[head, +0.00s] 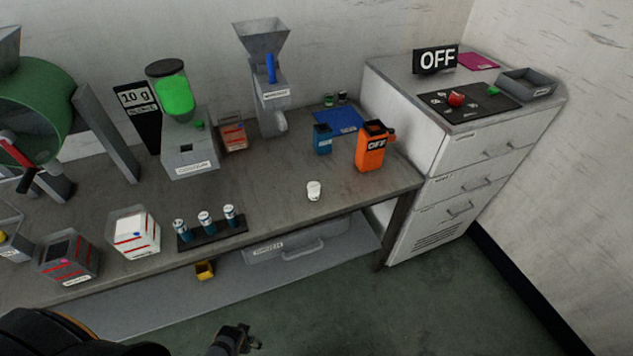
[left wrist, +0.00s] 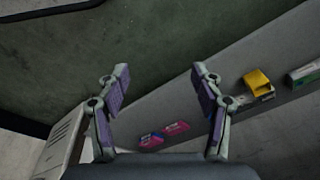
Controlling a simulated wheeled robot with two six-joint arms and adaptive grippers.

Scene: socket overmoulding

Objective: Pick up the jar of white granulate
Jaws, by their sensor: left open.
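The jar of white granulate (head: 135,232) looks like a squarish clear container with red stripes, white contents and a label. It stands upright near the front edge of the workbench (head: 265,185) in the head view. My left gripper (head: 235,340) is at the bottom of the head view, in front of and below the bench edge, apart from the jar. In the left wrist view my left gripper (left wrist: 160,90) has its two fingers spread with nothing between them. The jar cannot be made out in that view. My right gripper is not in view.
A similar dark-filled jar (head: 68,260) stands left of the white one, and a black rack (head: 212,236) with several small vials stands right. A white cup (head: 314,190) and orange container (head: 371,150) are farther right. A yellow bin (head: 205,270) sits below the bench top.

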